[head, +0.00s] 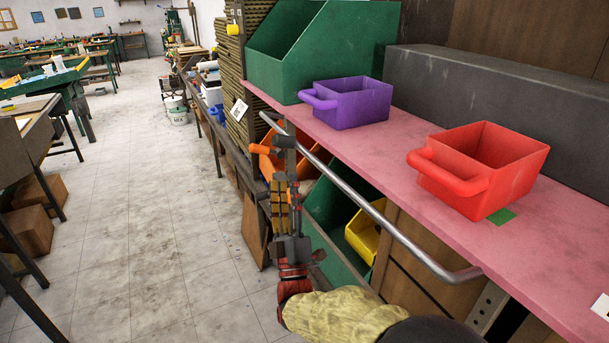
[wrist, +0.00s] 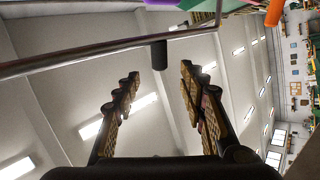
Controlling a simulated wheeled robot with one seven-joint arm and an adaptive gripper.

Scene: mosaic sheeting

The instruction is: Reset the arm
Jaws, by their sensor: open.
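My gripper (head: 284,165) is in the middle of the head view, beside the metal rail (head: 385,225) along the front of the pink shelf (head: 385,165). My arm reaches in from the bottom of that view. In the wrist view my gripper (wrist: 155,85) shows two fingers spread apart with nothing between them. Beyond them are the ceiling and its lights, and the rail (wrist: 95,55) crosses the upper part of that view.
A purple bin (head: 348,106) and a red bin (head: 485,175) with handles stand on the pink shelf. A large green bin (head: 340,45) stands behind the purple one. A yellow bin (head: 362,235) sits below the shelf. The tiled floor (head: 130,220) to the left is open.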

